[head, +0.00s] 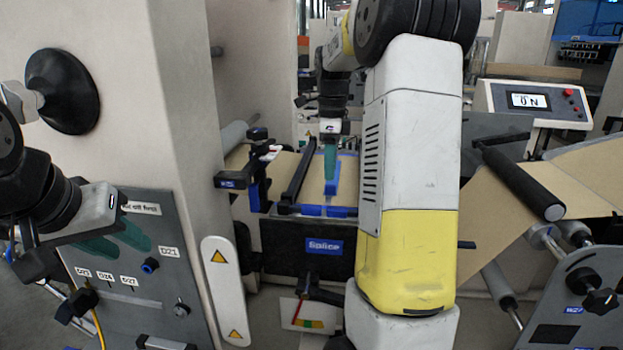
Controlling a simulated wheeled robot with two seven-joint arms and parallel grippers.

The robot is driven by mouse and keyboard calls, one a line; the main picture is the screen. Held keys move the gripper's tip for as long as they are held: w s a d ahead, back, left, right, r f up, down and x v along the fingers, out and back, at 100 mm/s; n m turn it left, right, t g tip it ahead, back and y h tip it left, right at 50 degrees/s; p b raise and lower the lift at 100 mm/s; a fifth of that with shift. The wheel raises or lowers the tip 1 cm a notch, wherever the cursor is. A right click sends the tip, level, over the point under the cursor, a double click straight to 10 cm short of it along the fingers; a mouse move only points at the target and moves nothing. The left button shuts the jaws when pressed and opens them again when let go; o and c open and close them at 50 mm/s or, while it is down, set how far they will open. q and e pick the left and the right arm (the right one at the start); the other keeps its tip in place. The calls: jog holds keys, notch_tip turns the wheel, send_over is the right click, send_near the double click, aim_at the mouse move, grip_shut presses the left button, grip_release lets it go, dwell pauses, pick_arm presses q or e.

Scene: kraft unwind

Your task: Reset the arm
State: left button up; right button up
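My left gripper (131,246) has teal fingers and hangs in front of the grey panel (165,275) at the left. Its two fingers are spread apart with nothing visible between them. My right gripper (330,172) points down over the splice table, at the blue strips (343,211) on the brown paper (312,180). Its teal fingers are seen nearly edge-on, so I cannot tell whether they are apart or closed. My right arm's large white and yellow link covers the right side of the splice table.
A black clamp bar (298,178) lies across the splice table. A black-handled roller (518,184) and a paper web (505,215) are at the right. A display box (530,101) stands behind. A black round cup (62,91) sticks out from the beige wall (180,110) above my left arm.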

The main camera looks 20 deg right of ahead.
notch_tip(320, 180, up, 3)
jog(key=shift+f, duration=0.15)
jog(key=shift+s, duration=0.1)
jog(key=s+a+n+t, duration=0.2)
jog(key=s+a+n, duration=0.2)
jog(key=s+n, duration=0.4)
jog(key=s+a+n+t+y, duration=0.1)
jog(key=s+a+n+t, duration=0.1)
jog(key=s+a+n, duration=0.2)
jog(key=s+a+n+t+y, duration=0.1)
jog(key=s+a+n, duration=0.4)
jog(key=s+n, duration=0.6)
jog(key=shift+s+n+t, duration=0.3)
jog(key=shift+n+t, duration=0.1)
jog(key=shift+t, duration=0.2)
jog(key=shift+a, duration=0.15)
